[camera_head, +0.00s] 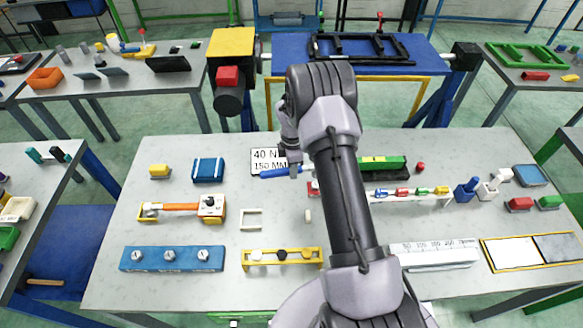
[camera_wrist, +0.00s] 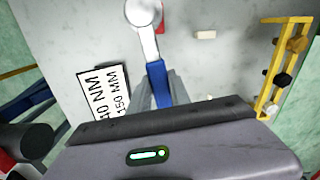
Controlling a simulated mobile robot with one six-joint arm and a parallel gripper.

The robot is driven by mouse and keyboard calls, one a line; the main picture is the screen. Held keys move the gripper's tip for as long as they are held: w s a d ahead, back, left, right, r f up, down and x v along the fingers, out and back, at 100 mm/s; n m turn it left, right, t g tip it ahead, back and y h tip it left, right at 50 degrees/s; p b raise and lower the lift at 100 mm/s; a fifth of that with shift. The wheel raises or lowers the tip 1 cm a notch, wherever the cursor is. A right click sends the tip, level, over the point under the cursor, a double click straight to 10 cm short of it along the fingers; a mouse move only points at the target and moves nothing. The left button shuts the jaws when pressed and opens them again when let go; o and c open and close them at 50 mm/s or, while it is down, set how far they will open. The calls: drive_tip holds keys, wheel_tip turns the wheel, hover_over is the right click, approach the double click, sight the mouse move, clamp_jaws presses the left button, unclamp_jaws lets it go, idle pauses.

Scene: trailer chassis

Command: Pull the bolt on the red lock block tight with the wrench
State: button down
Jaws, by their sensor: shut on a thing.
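The wrench (camera_wrist: 156,82) has a blue handle and a pale shaft with a rounded head. My gripper (camera_wrist: 155,98) is shut on its blue handle, which also shows in the head view (camera_head: 272,173). The wrench head (camera_wrist: 141,14) is at the top of the wrist view. A bit of red, seemingly the red lock block (camera_wrist: 160,14), shows right beside the head; it also shows in the head view (camera_head: 313,188), mostly behind my arm. The bolt is hidden, and I cannot tell whether the wrench head is around it.
A yellow rack with knobs (camera_head: 283,258), a white square frame (camera_head: 251,219) and a small pale block (camera_wrist: 205,34) are nearby. A green block (camera_head: 383,163) is right of my arm.

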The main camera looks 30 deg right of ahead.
drive_tip(key=shift+w+f+b, duration=0.15)
drive_tip(key=shift+f+b, duration=2.75)
drive_tip(key=shift+f, duration=0.45)
drive_tip(key=shift+b, duration=0.35)
